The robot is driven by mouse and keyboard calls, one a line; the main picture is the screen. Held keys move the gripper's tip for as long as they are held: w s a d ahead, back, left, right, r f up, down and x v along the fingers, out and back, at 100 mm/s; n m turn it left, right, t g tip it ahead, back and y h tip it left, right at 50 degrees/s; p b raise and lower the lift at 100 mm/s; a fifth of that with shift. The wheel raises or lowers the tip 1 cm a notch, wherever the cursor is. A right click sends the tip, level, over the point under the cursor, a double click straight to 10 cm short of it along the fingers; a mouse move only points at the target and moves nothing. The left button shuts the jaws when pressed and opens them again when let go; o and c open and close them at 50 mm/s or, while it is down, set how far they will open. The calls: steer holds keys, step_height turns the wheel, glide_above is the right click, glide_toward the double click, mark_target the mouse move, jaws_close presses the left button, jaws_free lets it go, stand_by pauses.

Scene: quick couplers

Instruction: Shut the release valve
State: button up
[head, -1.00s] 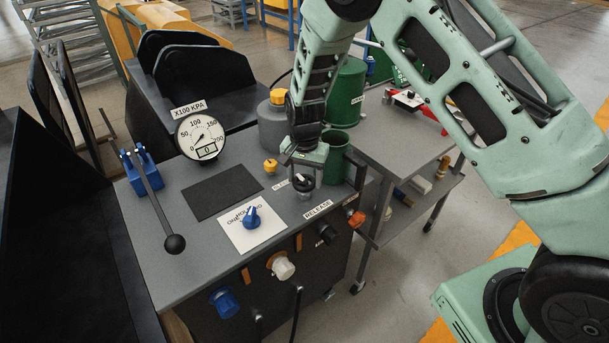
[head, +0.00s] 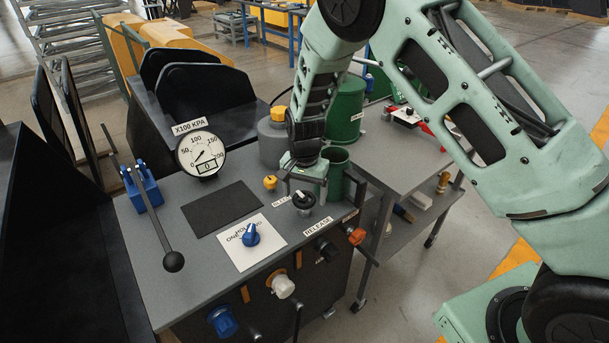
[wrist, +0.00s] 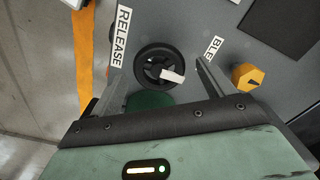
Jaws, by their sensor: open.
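The release valve is a round black knob (head: 303,199) with a white pointer, on the bench top behind the RELEASE label (head: 318,226). In the wrist view the knob (wrist: 160,68) lies just beyond the fingertips, with its white mark toward the right. My gripper (head: 305,186) is open and empty, pointing down just behind and above the knob. In the wrist view its two fingers (wrist: 158,82) stand apart on either side of the knob's near part. I cannot tell whether they touch it.
A yellow knob (head: 270,183) stands left of the valve. A blue knob (head: 250,235) sits on a white plate. A black-handled lever (head: 152,220) stands at left. A green container (head: 337,165) is close behind my gripper.

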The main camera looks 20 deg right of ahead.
mark_target(305, 196)
step_height(305, 196, up, 17)
steer(key=b, duration=0.2)
stand_by(0.5)
steer(key=s+a+r+n+y, duration=0.15)
steer(key=s+a+n, duration=0.25)
steer(key=s, duration=0.4)
steer(key=s+a+r+n, duration=0.2)
steer(key=s+a+n, duration=0.1)
steer(key=s, duration=0.5)
steer(key=s+f+n, duration=0.1)
steer(key=s+n, duration=0.7)
steer(key=s, duration=0.9)
steer(key=shift+s+d+f+h, duration=0.2)
steer(key=shift+d+h, duration=0.1)
steer(key=shift+h, duration=0.15)
